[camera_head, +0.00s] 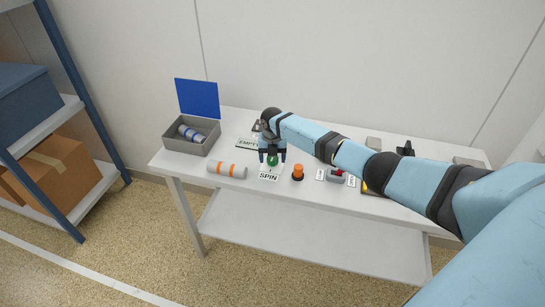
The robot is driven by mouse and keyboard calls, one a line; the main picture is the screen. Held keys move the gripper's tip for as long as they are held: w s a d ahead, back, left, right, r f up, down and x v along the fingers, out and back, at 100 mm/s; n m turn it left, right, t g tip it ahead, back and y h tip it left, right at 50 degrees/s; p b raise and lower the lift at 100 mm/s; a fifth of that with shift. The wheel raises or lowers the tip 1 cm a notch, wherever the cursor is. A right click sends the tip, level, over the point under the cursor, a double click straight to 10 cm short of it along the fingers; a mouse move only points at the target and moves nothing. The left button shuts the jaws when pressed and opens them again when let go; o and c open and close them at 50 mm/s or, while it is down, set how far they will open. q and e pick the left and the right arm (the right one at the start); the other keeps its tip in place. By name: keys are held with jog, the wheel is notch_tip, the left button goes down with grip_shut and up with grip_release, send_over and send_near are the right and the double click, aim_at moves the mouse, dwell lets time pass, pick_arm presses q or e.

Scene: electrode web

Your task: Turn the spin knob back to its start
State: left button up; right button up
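The green spin knob (272,161) is on the white table, just behind the white SPIN label (268,176). My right gripper (272,156) points down over the knob, with its dark fingers apart on either side of it. The fingers look open, with a small gap to the knob. The gripper hides the top of the knob, and I cannot read how far the knob is turned. My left gripper is not in view.
A grey box (175,144) with a raised blue lid holds a cylinder at the table's left. A white and orange cylinder (227,170) lies left of the knob. An orange button (298,172) and a red switch (337,174) stand to the right. Blue-framed shelves (75,110) stand far left.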

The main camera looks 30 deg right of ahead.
aim_at(272, 158)
notch_tip(272, 158, up, 14)
dwell(0.6)
jog(key=shift+f, duration=0.1)
jog(key=s+a+f+m, duration=0.1)
jog(key=s+a+f, duration=0.1)
jog(key=a+f, duration=0.1)
jog(key=s+a+f+m+t+p, duration=0.1)
jog(key=s+a+f+m, duration=0.1)
jog(key=a+f, duration=0.1)
jog(key=s+a+f+m+t+y+p, duration=0.1)
jog(key=s+a+f, duration=0.1)
jog(key=f, duration=0.3)
jog(key=shift+a, duration=0.9)
jog(key=s+a+f+m+t+y+p, duration=0.1)
jog(key=s+a+f+m+t+p, duration=0.15)
jog(key=s+a+m, duration=0.6)
jog(key=s+a+f+m+t+y+p, duration=0.1)
jog(key=s+a+f+m+t+y, duration=0.25)
jog(key=s, duration=0.75)
jog(key=s+a+r+m+t+h+p, duration=0.1)
jog(key=s+r+m, duration=0.2)
jog(key=s+m, duration=0.2)
jog(key=s+r+m+t+h+p, duration=0.1)
jog(key=s+r+m+t, duration=0.1)
jog(key=s+r+m, duration=0.2)
jog(key=s+m, duration=0.1)
jog(key=s, duration=0.2)
jog(key=shift+s+a, duration=0.25)
jog(key=shift+a, duration=0.15)
